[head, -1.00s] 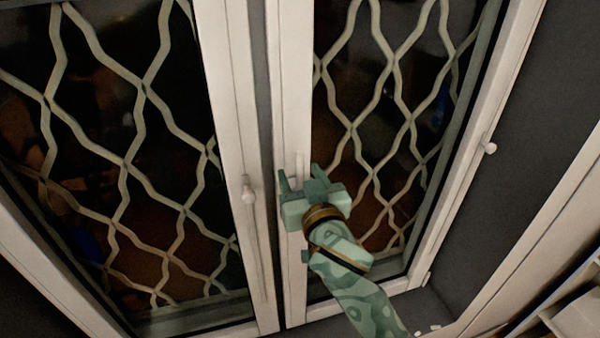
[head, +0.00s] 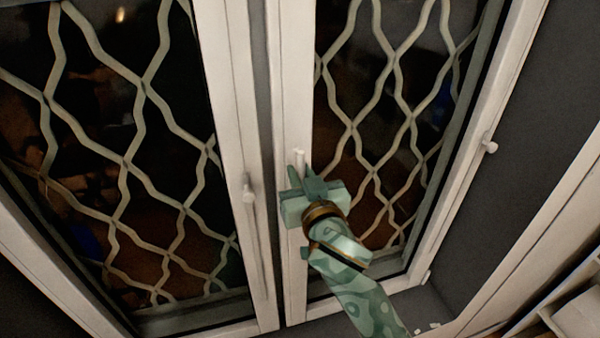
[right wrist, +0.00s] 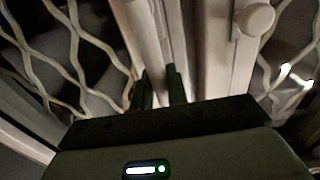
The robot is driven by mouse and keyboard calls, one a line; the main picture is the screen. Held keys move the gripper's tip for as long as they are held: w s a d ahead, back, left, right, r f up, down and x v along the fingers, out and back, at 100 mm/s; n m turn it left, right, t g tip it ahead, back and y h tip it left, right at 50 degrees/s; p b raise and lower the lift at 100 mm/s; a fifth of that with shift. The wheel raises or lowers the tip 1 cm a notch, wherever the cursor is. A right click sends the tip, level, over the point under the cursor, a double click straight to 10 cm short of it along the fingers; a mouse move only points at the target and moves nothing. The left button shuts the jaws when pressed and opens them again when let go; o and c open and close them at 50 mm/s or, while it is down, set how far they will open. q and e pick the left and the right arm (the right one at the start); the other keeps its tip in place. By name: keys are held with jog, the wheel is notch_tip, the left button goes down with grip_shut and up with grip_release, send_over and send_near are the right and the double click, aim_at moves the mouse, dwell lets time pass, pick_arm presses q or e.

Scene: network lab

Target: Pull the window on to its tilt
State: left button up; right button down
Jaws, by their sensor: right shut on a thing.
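The right window (head: 288,80) has a pale frame around dark glass with a wavy lattice. Its small upright white handle (head: 299,159) is on the left side of that frame. My right gripper (head: 304,174) is shut on this handle, and its green fingers cover the lower part. In the right wrist view the two dark fingers (right wrist: 161,86) stand close together at a pale bar, which seems to be the handle (right wrist: 146,38). The window looks closed in its frame. My left gripper is in neither view.
Another small knob (head: 490,147) is on the frame at the right. A dark wall (head: 540,100) and pale shelving (head: 570,310) lie farther right.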

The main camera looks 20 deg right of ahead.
jog(key=shift+s+f, duration=0.15)
jog(key=shift+s, duration=1.3)
jog(key=shift+s+d+p, duration=0.15)
jog(key=shift+s+p, duration=0.15)
jog(key=shift+s, duration=2.05)
jog(key=c, duration=1)
grip_release()
